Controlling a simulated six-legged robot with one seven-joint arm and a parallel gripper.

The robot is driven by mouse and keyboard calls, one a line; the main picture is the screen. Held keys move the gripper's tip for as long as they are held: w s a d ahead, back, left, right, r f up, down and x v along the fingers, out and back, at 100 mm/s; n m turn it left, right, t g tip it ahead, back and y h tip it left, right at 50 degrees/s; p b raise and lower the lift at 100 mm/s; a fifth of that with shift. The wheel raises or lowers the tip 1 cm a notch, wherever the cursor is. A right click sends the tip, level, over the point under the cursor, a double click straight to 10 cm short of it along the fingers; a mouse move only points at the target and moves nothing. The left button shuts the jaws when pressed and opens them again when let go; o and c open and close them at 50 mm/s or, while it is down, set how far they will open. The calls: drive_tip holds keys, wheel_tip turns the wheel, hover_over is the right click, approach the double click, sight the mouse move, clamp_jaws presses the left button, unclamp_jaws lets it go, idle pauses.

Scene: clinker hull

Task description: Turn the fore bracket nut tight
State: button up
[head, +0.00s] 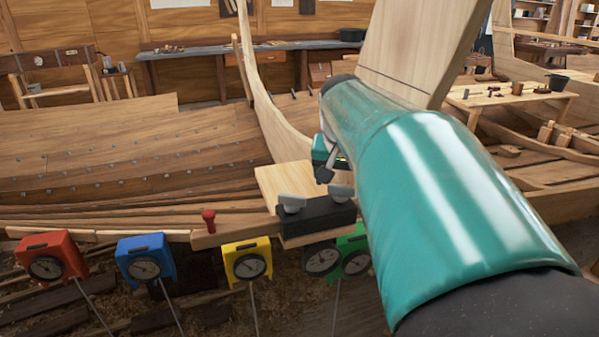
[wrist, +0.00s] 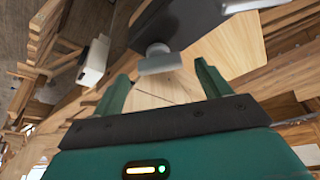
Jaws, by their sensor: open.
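A black bracket (head: 318,217) sits on a pale wooden board at the hull's edge. It carries two grey wing-shaped nuts, a left one (head: 291,203) and a right one (head: 341,193); I cannot tell which is the fore one. My gripper (head: 326,176) is just above the bracket, partly hidden behind my teal arm. In the wrist view my gripper (wrist: 162,71) is open and empty. One nut (wrist: 157,60) shows between and just beyond the fingertips, apart from both.
Red (head: 48,257), blue (head: 146,257), yellow (head: 247,260) and green (head: 354,240) dial boxes line the hull's near edge. A red peg (head: 208,221) stands left of the bracket. A curved timber (head: 262,100) rises behind, and a wide upright board (head: 415,45) stands behind my arm.

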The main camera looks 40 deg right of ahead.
drive_tip(key=v, duration=1.2)
drive_tip(key=shift+a, duration=0.1)
